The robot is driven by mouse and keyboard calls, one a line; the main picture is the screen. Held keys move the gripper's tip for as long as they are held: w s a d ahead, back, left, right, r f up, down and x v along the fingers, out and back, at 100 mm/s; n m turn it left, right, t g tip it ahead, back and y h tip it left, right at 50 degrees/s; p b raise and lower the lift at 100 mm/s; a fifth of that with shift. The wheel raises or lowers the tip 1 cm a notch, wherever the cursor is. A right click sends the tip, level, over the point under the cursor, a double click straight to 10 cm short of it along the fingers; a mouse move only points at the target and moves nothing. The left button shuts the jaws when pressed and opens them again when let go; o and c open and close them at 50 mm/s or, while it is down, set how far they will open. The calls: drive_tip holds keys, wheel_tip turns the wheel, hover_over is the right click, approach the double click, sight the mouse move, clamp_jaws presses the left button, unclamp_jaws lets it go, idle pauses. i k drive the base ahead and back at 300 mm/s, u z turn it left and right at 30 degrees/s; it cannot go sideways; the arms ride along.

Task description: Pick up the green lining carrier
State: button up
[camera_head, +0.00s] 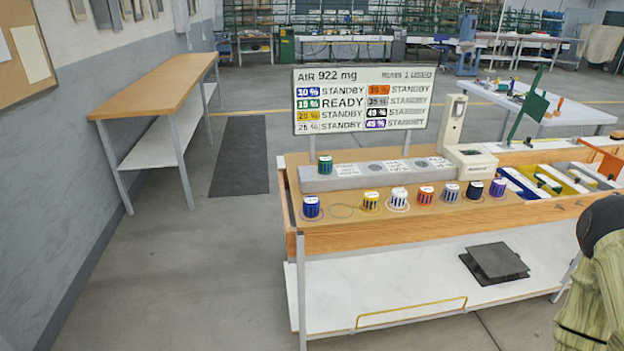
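A small green-banded cylinder with a white top (325,165) stands upright on the left end of a long grey block (345,183) on the wooden bench. A flat dark green piece (530,108) stands up at a tilt behind the bench's right part. My gripper is not in view.
Blue (311,206), yellow (371,200) and other coloured cylinders line the front of the bench (400,228). An empty ring mark (342,210) lies between these two. A sign (362,98) reads 15% READY. Trays (530,182) fill the right end. Floor at left (190,260) is clear.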

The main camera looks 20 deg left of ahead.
sight(325, 162)
drive_tip(key=u, duration=0.6)
drive_tip(key=i, duration=0.4)
drive_tip(key=u, duration=0.65)
drive_tip(key=i, duration=0.75)
